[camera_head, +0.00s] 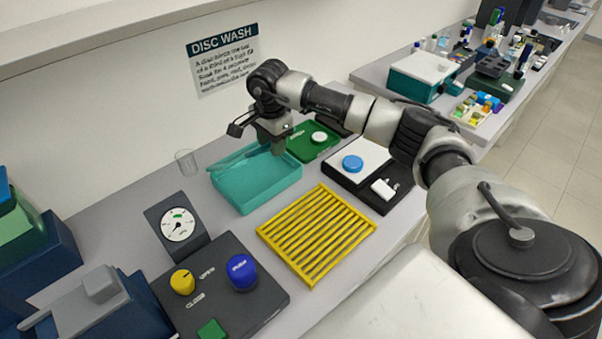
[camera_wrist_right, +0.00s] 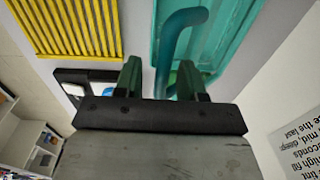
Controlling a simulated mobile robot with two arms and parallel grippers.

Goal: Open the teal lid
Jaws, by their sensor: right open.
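A shallow teal tray-like box (camera_head: 262,190) stands on the bench below the sign. A teal bar (camera_head: 232,160) shows along its back edge; I cannot tell how the lid sits. In the right wrist view a bent, darker teal handle (camera_wrist_right: 183,22) runs down between the fingers, with a teal rimmed surface (camera_wrist_right: 228,35) behind it. My right gripper (camera_head: 278,148) is at the box's back right corner, pointing down. It also shows in the wrist view (camera_wrist_right: 160,78), open, with a finger on either side of the handle. Contact is not visible. My left gripper is not in view.
A yellow slatted rack (camera_head: 318,233) lies in front of the box. A green tray (camera_head: 314,142) and a black base with a white plate (camera_head: 362,150) are to the right. A gauge (camera_head: 178,226) and a dark knob panel (camera_head: 222,290) stand front left. A clear cup (camera_head: 186,162) is behind.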

